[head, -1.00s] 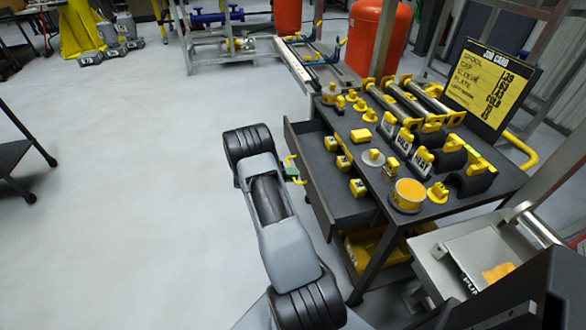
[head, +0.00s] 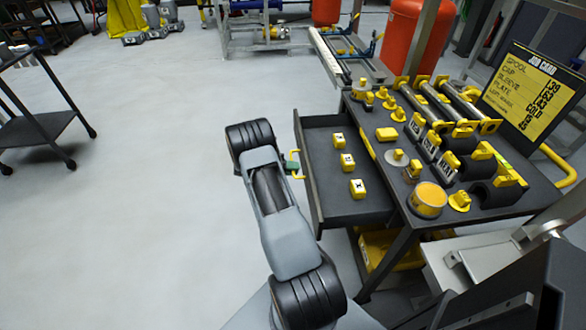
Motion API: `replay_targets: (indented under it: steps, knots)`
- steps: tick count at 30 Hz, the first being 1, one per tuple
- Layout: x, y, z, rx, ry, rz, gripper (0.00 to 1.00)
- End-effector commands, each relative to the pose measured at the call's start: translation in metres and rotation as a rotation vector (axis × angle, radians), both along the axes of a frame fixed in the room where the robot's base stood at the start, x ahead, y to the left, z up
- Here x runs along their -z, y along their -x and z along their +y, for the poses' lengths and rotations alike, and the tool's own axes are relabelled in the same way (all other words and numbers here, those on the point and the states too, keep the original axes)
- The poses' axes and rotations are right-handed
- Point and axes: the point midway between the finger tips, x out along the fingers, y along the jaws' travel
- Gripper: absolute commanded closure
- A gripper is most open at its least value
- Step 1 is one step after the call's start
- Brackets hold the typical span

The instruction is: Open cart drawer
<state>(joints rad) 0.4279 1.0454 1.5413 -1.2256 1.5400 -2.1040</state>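The dark cart (head: 455,216) stands right of centre in the head view. Its drawer (head: 325,207) is pulled well out to the left, and three yellow blocks (head: 347,160) show inside it. A yellow handle (head: 297,166) is on the drawer's left front face. My gripper (head: 291,165) is at this handle, seen only as a small green part beyond my arm. My arm hides most of it, so I cannot tell whether its fingers are closed around the handle.
The cart top holds yellow fittings, dark holders, metal rods and a round yellow-topped tin (head: 428,200). A job card board (head: 528,97) stands behind. A dark table (head: 38,130) is at far left. The floor between is clear. A red cylinder (head: 408,45) stands behind the cart.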

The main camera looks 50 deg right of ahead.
Motion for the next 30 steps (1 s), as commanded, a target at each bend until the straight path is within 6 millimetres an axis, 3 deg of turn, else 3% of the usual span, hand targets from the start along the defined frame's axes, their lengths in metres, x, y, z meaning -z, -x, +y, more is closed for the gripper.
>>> replay_targets:
  steps: [8, 17, 30]
  knots:
    - [0.000, -0.001, 0.000, -0.002, 0.001, -0.001, 0.64]
    - [-0.001, -0.003, 0.003, -0.002, 0.000, 0.000, 0.64]
    - [-0.016, -0.054, 0.062, -0.004, 0.000, -0.002, 0.64]
